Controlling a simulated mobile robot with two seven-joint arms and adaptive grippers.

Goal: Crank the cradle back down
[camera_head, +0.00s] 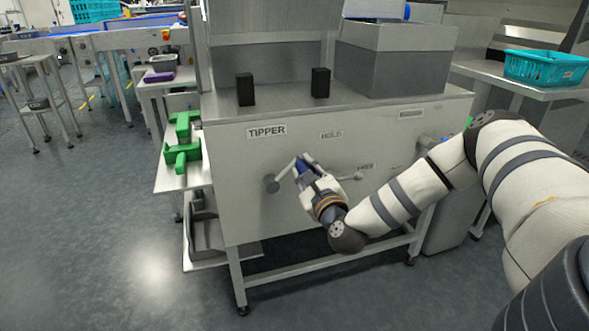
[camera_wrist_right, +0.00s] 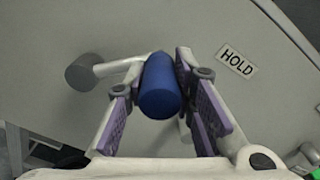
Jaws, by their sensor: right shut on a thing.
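The tipper crank has a grey hub (camera_head: 270,184) on the front panel of the metal cabinet (camera_head: 232,160), under a TIPPER label (camera_head: 266,131). Its light arm points up and to the right from the hub. In the right wrist view the blue crank handle (camera_wrist_right: 160,88) lies between the purple-padded fingers, with the hub (camera_wrist_right: 82,72) to its left. My right gripper (camera_head: 303,167) is shut on this handle and partly hides it in the head view. I cannot tell which part above the cabinet is the cradle. My left gripper is not in view.
A lever with a grey knob (camera_head: 358,176) sticks out right of my right gripper, below the HOLD label (camera_head: 331,134). Two black blocks (camera_head: 245,89) and a grey box (camera_head: 392,70) stand on the cabinet top. Green pieces (camera_head: 183,140) lie on a left side shelf. The left floor is clear.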

